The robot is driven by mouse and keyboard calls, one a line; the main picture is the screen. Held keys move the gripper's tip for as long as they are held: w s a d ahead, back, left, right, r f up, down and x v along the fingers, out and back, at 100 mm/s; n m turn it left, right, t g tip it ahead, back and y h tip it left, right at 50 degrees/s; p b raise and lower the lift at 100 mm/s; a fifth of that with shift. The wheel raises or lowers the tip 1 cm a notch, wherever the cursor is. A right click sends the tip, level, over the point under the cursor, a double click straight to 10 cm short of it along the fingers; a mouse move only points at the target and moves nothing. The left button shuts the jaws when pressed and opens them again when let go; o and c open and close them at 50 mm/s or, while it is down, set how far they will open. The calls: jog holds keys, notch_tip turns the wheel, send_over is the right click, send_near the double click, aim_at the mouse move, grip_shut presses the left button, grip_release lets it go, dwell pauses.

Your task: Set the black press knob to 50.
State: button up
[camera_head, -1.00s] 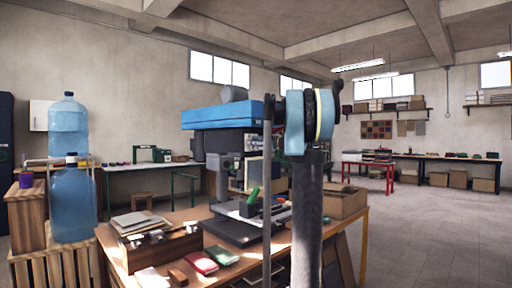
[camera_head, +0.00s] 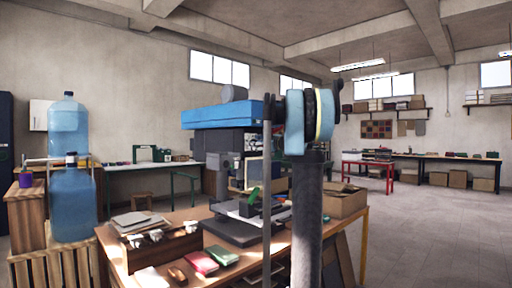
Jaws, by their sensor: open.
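A press with a blue top (camera_head: 222,115) and a dark grey body stands on a wooden workbench (camera_head: 150,253) near the middle of the view. A grey rounded part (camera_head: 234,93) sits on top of it. I cannot make out a black knob or any scale on the press. My arm, with a dark upright link and light blue joint, stands in front of the press's right side and hides part of it. My gripper is not visible in this view.
The bench holds papers (camera_head: 138,222), a red book (camera_head: 199,262), a green book (camera_head: 222,255) and a cardboard box (camera_head: 343,203). Blue water bottles (camera_head: 72,205) stand at the left. A red table (camera_head: 368,168) is further back. The floor at right is clear.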

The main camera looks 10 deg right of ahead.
jog(key=v, duration=1.1)
jog(key=shift+s+d, duration=0.25)
jog(key=shift+s, duration=0.05)
jog(key=s+a+f+n+g+h, duration=0.1)
jog(key=s+a+f+n+g, duration=0.45)
jog(key=s+f, duration=0.55)
jog(key=s+a+f+n+g+h, duration=0.25)
jog(key=s+a+f+n, duration=0.45)
jog(key=s+a+f, duration=0.35)
jog(key=s+d+f+n+g+h, duration=0.2)
jog(key=s+d+f+n+h, duration=0.1)
jog(key=s+f, duration=1)
jog(key=s+d+f+n+g+h, duration=0.2)
jog(key=s+d+f+n+h, duration=0.2)
jog(key=s+f, duration=0.9)
jog(key=d+n, duration=0.2)
jog(key=n, duration=0.2)
jog(key=shift+d, duration=0.25)
jog(key=shift+w+f, duration=0.1)
